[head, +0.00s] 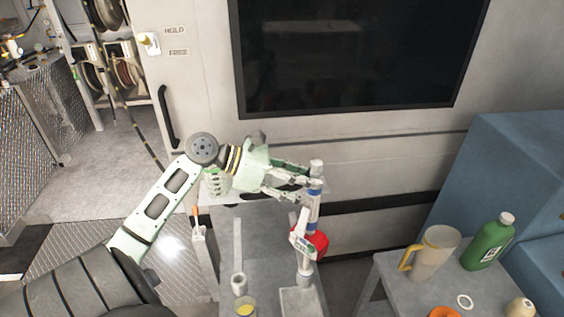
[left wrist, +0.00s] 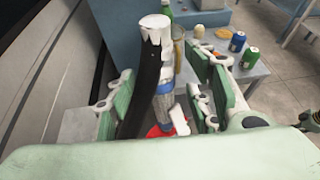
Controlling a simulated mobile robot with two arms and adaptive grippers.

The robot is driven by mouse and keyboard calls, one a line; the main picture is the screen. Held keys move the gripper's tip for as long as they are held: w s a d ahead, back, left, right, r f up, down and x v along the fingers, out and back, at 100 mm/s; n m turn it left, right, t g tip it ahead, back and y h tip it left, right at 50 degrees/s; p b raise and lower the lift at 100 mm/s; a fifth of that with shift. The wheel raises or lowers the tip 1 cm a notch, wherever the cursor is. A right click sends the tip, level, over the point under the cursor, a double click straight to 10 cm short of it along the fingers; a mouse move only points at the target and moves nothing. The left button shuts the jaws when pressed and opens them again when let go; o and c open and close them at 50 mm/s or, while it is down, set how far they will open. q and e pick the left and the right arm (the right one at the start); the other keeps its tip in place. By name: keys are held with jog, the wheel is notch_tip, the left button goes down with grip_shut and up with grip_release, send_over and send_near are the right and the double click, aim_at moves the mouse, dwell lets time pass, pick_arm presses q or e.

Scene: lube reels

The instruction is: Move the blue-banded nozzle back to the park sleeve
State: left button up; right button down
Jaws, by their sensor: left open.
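My right gripper is not in view.
A side table (head: 400,275) at the right holds a jug (head: 433,252), a green bottle (head: 488,243) and small items. A cup of yellow liquid (head: 245,307) is at the near edge. A wall with a dark panel (head: 350,50) rises behind.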

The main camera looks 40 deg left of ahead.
pick_arm(q)
jog(key=v, duration=1)
jog(key=shift+s, duration=0.2)
jog(key=shift+a+r, duration=0.1)
